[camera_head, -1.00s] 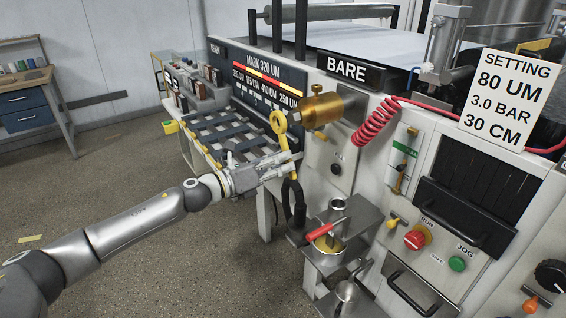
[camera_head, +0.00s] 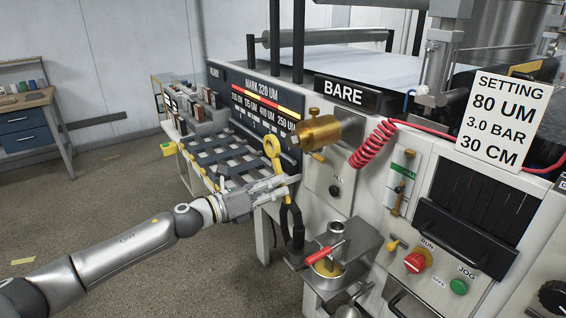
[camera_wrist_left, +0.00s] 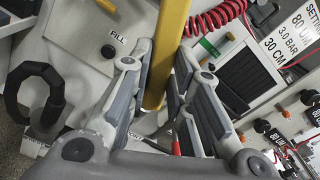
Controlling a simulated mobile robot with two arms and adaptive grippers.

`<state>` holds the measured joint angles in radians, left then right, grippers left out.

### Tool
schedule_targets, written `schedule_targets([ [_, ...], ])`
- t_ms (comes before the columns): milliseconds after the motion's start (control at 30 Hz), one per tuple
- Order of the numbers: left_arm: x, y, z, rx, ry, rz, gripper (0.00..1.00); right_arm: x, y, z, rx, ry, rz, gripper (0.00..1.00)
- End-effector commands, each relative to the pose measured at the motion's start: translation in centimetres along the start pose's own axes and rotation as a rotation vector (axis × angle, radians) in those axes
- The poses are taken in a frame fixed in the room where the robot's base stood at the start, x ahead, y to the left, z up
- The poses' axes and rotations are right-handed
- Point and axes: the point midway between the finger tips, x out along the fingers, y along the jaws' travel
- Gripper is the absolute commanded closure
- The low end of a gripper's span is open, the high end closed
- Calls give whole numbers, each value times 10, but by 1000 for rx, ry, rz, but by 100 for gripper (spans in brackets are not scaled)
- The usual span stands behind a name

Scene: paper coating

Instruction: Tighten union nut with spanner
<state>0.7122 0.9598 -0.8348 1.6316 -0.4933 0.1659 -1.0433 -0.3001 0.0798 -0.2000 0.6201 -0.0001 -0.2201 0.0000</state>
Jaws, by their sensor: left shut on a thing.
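The brass union nut (camera_head: 318,131) sits on a brass fitting on the machine's front, below the BARE sign. My left gripper (camera_head: 284,187) is shut on the yellow spanner (camera_head: 272,150), whose ring end points up. The spanner's ring end is left of the nut and looks apart from it, though the depth gap is hard to judge. In the left wrist view, the yellow shaft (camera_wrist_left: 168,45) runs upward between the fingers. A black hook shape (camera_head: 297,228) shows below the gripper; I cannot tell whether it belongs to the spanner. My right gripper is out of view.
A coiled red hose (camera_head: 372,143) hangs right of the nut. A cup with a red handle (camera_head: 326,252) stands on a bracket below. A slatted rack (camera_head: 222,158) lies behind my arm. RUN and JOG buttons are at lower right. The floor at left is open.

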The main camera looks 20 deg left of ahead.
Motion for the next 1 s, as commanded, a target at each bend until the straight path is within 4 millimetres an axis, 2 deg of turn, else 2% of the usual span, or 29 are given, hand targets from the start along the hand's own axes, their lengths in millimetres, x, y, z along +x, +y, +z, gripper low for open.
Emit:
schedule_targets([
  [167, 0, -5, 24, -40, -19, 25, 100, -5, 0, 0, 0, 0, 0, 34],
  [233, 0, -8, 40, -82, -33, 45, 100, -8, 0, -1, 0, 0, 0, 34],
  [467, -2, -10, 80, -322, -88, 114, 100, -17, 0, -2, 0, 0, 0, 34],
  [667, -5, -10, 102, -614, -148, 146, 100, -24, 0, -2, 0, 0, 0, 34],
  [1000, -9, -18, 125, -1317, -251, 112, 100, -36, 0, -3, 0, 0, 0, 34],
])
